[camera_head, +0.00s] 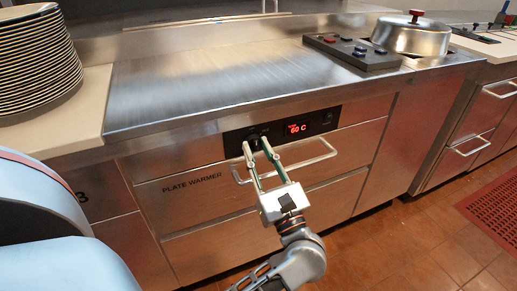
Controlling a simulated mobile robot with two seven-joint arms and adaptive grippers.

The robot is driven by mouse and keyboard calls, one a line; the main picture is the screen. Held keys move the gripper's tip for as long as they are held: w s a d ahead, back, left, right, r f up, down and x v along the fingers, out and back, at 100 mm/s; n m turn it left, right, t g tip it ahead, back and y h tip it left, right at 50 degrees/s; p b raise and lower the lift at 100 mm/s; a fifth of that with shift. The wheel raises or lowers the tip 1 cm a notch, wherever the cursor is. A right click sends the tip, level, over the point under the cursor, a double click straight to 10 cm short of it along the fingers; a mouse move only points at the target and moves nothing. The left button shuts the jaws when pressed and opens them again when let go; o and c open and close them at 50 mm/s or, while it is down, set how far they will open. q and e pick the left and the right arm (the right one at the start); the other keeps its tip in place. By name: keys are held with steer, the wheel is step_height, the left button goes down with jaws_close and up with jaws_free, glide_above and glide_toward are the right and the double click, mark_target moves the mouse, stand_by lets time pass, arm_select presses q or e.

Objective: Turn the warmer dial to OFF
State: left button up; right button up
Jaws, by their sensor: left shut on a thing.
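The plate warmer (190,184) is a steel drawer unit under the counter. Its black control panel (317,122) has a red display reading 60 C. The small dark warmer dial (254,141) is on the left part of the panel. My left gripper (254,147) reaches up to the panel, its two fingers on either side of the dial and shut on it. The fingertips partly cover the dial, so its pointer and marks cannot be read. My right gripper is not in view.
A drawer handle (322,154) runs just below the panel, close to the gripper's fingers. A stack of plates (38,62) stands on the counter at the left. A lidded steel pot (412,38) stands at the back right.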

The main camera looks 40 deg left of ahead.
arm_select(q)
steer(key=o, duration=1.1)
steer(key=shift+d, duration=0.1)
steer(key=v, duration=0.7)
steer(key=shift+s+d+f, duration=0.1)
steer(key=shift+s+d, duration=0.05)
steer(key=shift+s, duration=0.05)
